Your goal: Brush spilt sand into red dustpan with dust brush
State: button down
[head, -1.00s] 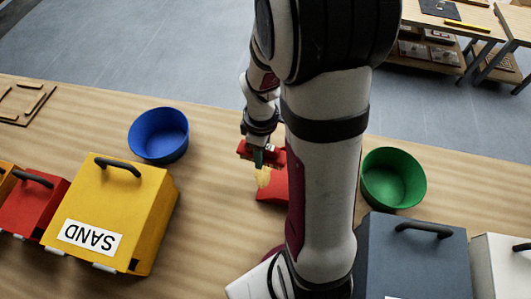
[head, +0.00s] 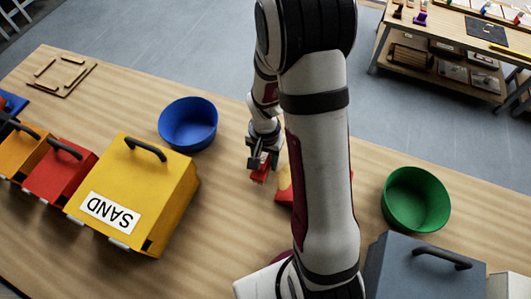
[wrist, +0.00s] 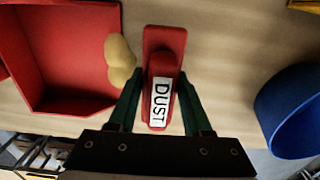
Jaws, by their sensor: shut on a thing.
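My gripper (wrist: 160,84) has its green fingers on both sides of the red brush (wrist: 174,45) labelled DUST and is shut on it. In the head view, my gripper (head: 259,158) holds the brush (head: 261,174) low over the table, just left of the dustpan. The red dustpan (wrist: 72,100) lies left of the brush in the wrist view; in the head view my arm hides much of it (head: 283,197). Yellowish sand (wrist: 119,62) sits in clumps at the dustpan's near edge, between pan and brush. Whether brush and table touch is unclear.
A blue bowl (head: 188,125) stands left of my gripper, and a green bowl (head: 416,200) stands right of my arm. A yellow box marked SAND (head: 120,195), a red box (head: 60,178) and a grey box (head: 415,275) line the near side. Bare table lies between blue bowl and brush.

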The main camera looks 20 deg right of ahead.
aim_at(276, 173)
jog(key=shift+f, duration=0.15)
notch_tip(276, 173, up, 7)
jog(key=shift+f, duration=4.05)
jog(key=shift+s+d+f, duration=0.2)
jog(key=shift+f, duration=0.05)
jog(key=shift+s+d, duration=0.9)
jog(key=shift+d, duration=0.05)
notch_tip(276, 173, up, 8)
jog(key=shift+r, duration=0.25)
